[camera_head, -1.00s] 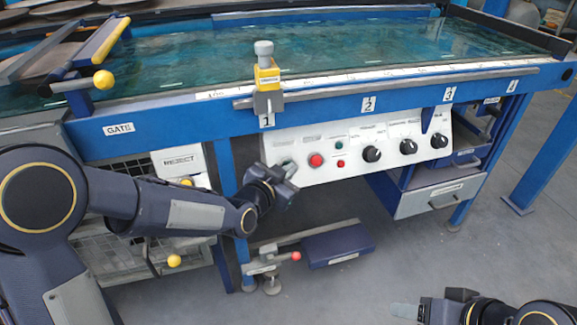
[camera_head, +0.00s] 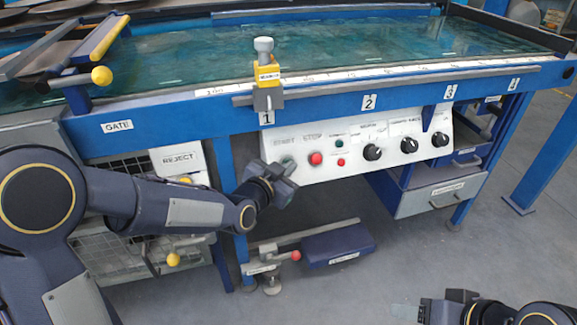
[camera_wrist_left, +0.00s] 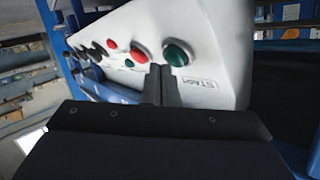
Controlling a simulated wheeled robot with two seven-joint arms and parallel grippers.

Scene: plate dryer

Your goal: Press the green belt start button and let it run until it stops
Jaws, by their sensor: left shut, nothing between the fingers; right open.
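The white control panel (camera_head: 365,145) sits on the front of the blue machine. The green start button (camera_wrist_left: 178,52) shows in the left wrist view, above the START label (camera_wrist_left: 203,83). The red stop button (camera_wrist_left: 140,54) is beside it, and also shows in the head view (camera_head: 315,158). My left gripper (camera_head: 288,168) is shut and empty at the panel's left end, covering part of the start button. Its fingertips (camera_wrist_left: 160,68) appear close below and between the two buttons; contact cannot be told. My right gripper (camera_head: 415,311) is open, low at the bottom right, away from the panel.
The belt (camera_head: 340,45) runs along the top behind a ruler edge. Black knobs (camera_head: 372,152) line the panel's right part. A blue foot pedal (camera_head: 338,245) lies below. A gate lever (camera_head: 101,76) is at left.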

